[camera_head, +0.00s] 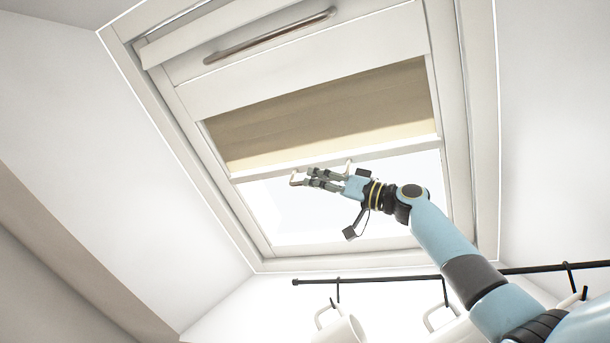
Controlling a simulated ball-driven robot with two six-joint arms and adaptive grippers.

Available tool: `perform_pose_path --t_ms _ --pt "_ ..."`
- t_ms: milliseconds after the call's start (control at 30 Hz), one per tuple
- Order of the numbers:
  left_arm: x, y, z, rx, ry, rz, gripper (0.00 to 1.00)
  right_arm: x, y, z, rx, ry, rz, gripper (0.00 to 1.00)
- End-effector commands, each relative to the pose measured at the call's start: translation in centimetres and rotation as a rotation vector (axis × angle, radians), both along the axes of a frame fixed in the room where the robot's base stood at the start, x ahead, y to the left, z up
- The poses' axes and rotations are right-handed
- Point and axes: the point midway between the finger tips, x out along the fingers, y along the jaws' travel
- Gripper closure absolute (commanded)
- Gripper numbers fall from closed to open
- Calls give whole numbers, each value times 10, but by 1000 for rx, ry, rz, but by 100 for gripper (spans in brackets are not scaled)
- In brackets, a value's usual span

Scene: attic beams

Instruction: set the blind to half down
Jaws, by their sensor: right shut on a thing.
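The roof-window blind (325,116) is a tan cloth in the upper part of the window opening, with a pale bottom bar (400,146). Its lower edge lies about halfway down the opening, and bright glass shows below it. My right gripper (302,178) is at the bar's left part, shut on a small pale handle (293,179) that hangs from the bar. The fingers partly cover the handle. My left gripper is not in view.
The white window frame (472,130) surrounds the blind, with a metal grab bar (270,36) at its top. Below, a dark rail (390,278) with hooks holds white mugs (342,328). My right arm passes in front of the rail.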

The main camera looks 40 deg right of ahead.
Motion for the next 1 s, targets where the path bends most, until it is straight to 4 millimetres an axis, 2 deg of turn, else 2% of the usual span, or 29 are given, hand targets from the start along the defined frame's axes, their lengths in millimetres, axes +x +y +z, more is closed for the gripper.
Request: perform_pose_path --t_ms 33,200,633,667,800,1000 --pt "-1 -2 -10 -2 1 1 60 4 -6 -9 2 3 0 100" --pt "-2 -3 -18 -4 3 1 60 11 -18 -16 -1 3 1 100" --pt "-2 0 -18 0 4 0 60 13 -21 -16 -3 2 1 100" --pt "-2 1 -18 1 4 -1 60 13 -21 -16 -2 1 1 84" --pt "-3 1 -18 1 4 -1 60 13 -21 -16 -2 1 1 65" --pt "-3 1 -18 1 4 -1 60 13 -21 -16 -2 1 1 64"
